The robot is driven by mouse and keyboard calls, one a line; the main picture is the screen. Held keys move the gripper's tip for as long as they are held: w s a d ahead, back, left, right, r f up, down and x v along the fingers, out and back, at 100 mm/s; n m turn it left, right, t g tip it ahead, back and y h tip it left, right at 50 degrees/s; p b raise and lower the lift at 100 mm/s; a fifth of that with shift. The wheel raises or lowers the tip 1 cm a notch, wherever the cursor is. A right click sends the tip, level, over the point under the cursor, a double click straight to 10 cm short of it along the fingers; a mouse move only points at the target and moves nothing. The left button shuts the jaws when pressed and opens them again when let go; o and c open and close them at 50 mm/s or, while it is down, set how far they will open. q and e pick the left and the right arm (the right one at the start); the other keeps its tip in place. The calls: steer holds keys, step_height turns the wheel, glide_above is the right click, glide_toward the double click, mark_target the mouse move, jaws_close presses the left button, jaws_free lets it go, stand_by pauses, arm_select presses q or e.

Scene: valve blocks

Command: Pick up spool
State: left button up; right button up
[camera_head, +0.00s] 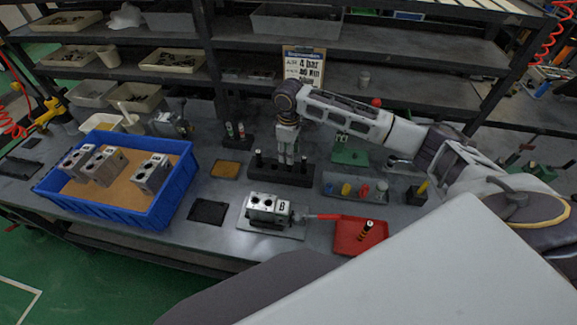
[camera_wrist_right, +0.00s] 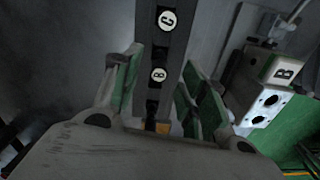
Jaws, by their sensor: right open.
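A black rack (camera_head: 268,173) on the bench holds several dark upright spools, one of them at its left end (camera_head: 258,157). My right gripper (camera_head: 289,160) points down over the middle of the rack, hiding part of it. In the right wrist view the open gripper (camera_wrist_right: 165,95) has green-lined fingers on either side of the dark rack (camera_wrist_right: 180,50). White round labels B (camera_wrist_right: 158,75) and C (camera_wrist_right: 167,19) show there. I cannot tell whether a spool stands between the fingers. My left gripper is not in view.
A valve block marked B (camera_head: 267,207) sits in front of the rack, beside a red tray (camera_head: 347,238) with a dark, yellow-banded spool (camera_head: 366,231). A blue crate (camera_head: 178,189) with several blocks is at left. A grey tray (camera_head: 333,187) of coloured pieces is at right.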

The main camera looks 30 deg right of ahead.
mark_target(289, 166)
steer(key=shift+f, duration=2.3)
steer(key=shift+w, duration=0.1)
jaws_close()
